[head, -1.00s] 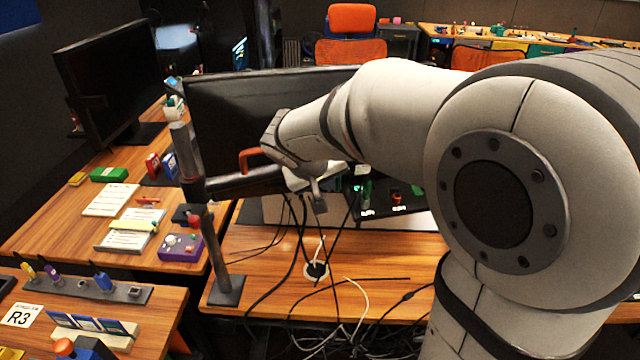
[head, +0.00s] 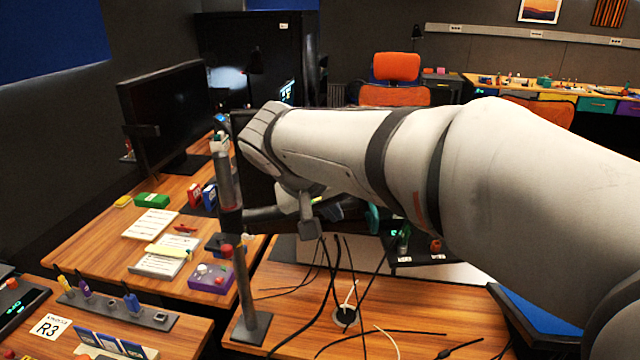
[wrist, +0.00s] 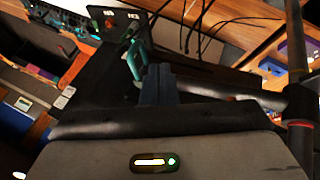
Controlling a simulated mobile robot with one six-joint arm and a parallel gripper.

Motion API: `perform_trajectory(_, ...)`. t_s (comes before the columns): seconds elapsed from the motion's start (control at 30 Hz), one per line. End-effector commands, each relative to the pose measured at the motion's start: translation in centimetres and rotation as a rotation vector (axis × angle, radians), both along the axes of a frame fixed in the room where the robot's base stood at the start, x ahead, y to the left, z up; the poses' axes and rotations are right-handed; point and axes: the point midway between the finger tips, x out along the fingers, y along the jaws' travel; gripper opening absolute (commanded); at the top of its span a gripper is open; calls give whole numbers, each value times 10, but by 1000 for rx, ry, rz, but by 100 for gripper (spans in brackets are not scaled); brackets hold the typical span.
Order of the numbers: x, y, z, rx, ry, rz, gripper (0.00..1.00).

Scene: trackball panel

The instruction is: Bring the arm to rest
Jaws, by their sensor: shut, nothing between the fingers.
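My arm reaches across the head view from the right, its end in front of the monitor (head: 250,185) on the middle desk. My gripper (wrist: 158,78) shows in the wrist view as two dark fingers, shut together with nothing between them. In the head view it is mostly hidden behind or under my arm. A black panel (head: 425,257) with a green and an orange-red part lies on the desk below my forearm. It also shows in the wrist view (wrist: 122,17). A teal curved handle-like thing (wrist: 135,60) appears close beside the fingers; I cannot tell whether they touch.
A dark post (head: 242,280) stands on the middle desk, left of my arm's end. Loose cables (head: 330,270) hang and lie on that desk. The left desk (head: 80,255) holds a purple box (head: 211,278), papers and small items. An orange chair (head: 397,68) stands behind.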

Motion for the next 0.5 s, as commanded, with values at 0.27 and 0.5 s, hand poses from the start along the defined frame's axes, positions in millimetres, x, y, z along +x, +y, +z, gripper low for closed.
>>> perform_trajectory(0.27, -82, -71, -70, 205, 187, -5, 0)
perform_trajectory(0.5, -142, -91, -121, 391, 212, -6, 0)
